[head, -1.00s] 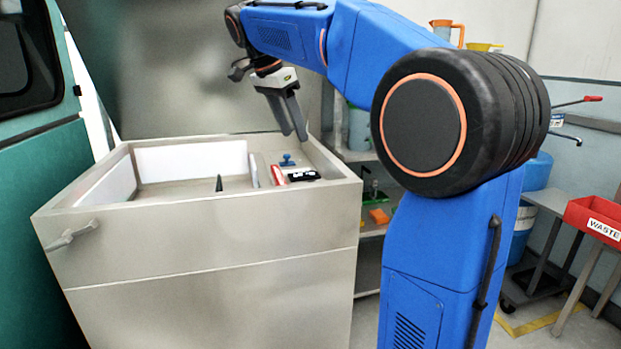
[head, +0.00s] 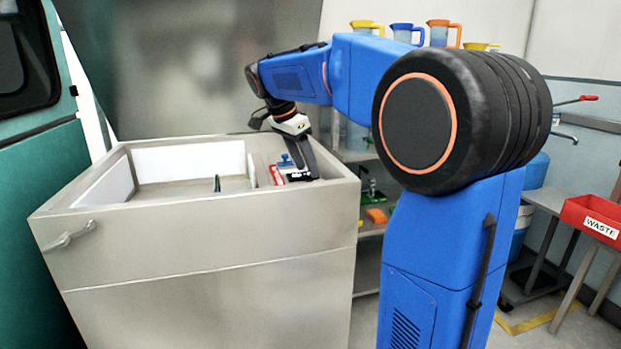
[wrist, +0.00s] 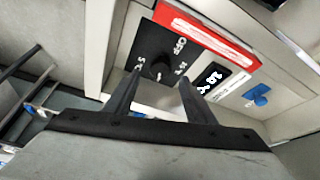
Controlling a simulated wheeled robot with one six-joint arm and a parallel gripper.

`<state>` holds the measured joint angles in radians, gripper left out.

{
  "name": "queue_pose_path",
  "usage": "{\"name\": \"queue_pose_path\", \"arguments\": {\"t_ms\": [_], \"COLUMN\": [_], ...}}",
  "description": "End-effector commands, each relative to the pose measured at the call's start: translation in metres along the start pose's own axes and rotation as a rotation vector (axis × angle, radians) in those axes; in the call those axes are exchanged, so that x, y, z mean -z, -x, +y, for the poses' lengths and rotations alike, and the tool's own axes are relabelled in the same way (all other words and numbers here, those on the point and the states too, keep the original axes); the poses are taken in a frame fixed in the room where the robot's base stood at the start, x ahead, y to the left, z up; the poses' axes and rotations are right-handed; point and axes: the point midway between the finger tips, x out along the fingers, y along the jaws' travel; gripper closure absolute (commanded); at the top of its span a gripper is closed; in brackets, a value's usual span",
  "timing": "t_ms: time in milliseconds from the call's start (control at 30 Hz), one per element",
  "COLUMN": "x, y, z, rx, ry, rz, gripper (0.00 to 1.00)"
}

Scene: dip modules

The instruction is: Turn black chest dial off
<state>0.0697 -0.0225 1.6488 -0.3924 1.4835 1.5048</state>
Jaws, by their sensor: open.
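The black dial (wrist: 160,67) is a round knob on a black square plate with white markings, one reading OFF, in the wrist view. My gripper (wrist: 160,82) is open, with one finger on each side of the knob in that view. I cannot tell whether the fingers touch it. In the head view my gripper (head: 312,176) points down into the right part of the open grey chest (head: 200,232), over the black panel (head: 297,177). The knob itself is hidden there behind the gripper.
A red strip (wrist: 208,36) with white lies beside the dial plate. The chest's walls surround the controls. Shelves stand behind, and a red waste bin (head: 592,217) is at right.

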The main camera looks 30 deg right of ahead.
Motion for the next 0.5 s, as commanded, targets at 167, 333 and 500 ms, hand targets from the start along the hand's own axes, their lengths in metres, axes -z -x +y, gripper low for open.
{"name": "queue_pose_path", "arguments": {"t_ms": [167,333,500], "x": [0.000,0.000,0.000], "y": [-0.028,-0.043,-0.049], "z": [0.000,0.000,0.000], "rx": [-0.001,-0.001,0.000], "ry": [0.000,0.000,0.000], "rz": [0.000,0.000,0.000], "gripper": [0.50,0.50,0.50]}}
